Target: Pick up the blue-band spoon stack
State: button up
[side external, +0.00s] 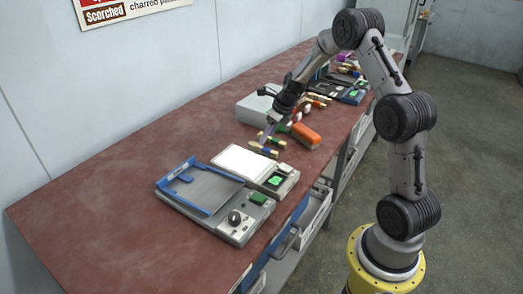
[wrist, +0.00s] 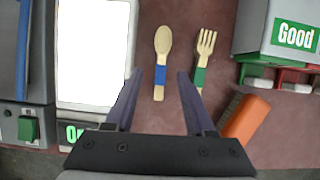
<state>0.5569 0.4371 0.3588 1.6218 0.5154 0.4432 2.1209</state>
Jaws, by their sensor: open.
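The blue-band spoon stack (wrist: 161,60) lies on the red-brown bench in the wrist view, its bowl pointing to the top and its blue band across the handle. I cannot tell how many spoons are in it. A fork with a green band (wrist: 203,60) lies to its right. My gripper (wrist: 160,76) is open and empty, with the spoon's handle showing between its two fingers. In the side view my gripper (side external: 269,134) hangs low over the bench by small wooden pieces (side external: 263,149), too small to tell apart.
A lit white panel (wrist: 92,50) stands left of the spoon. An orange object (wrist: 245,119) lies to the right, below a grey box marked Good (wrist: 285,30). A blue-framed device (side external: 208,190) sits nearer the bench's front. The bench's left part (side external: 90,200) is clear.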

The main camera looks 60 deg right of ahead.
aim_at(262, 147)
jog(key=shift+x, duration=3.15)
jog(key=shift+s+d, duration=0.1)
jog(key=shift+d, duration=0.05)
grip_shut()
